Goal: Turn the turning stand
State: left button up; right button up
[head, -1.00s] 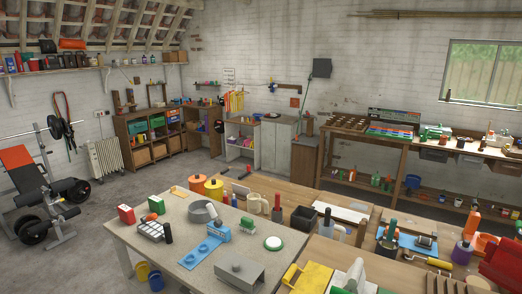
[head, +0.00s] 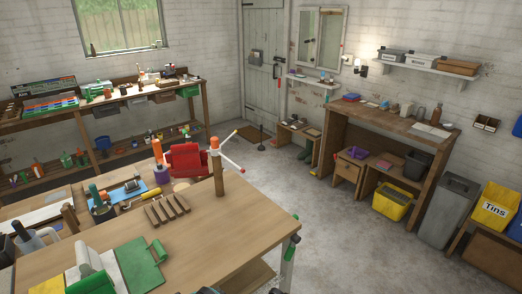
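A wooden post (head: 219,174) stands upright near the far right part of the front wooden table. It has an orange top (head: 214,143) with thin arms reaching out to the right, one tipped yellow and one tipped red. It looks like the turning stand, though I cannot be sure. Nothing touches it that I can see. Neither of my grippers shows clearly in the head view. A small dark shape at the bottom edge is too cut off to identify.
The wooden table (head: 215,225) has bare room around the post. A slatted wooden rack (head: 167,208), a green clipboard-like board (head: 140,266) and a red object (head: 187,159) are nearby. A green-and-white clamp-like piece (head: 288,262) is at the table's right corner. Open floor (head: 340,225) lies right.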

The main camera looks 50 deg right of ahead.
aim_at(215, 148)
jog(key=z, duration=1.45)
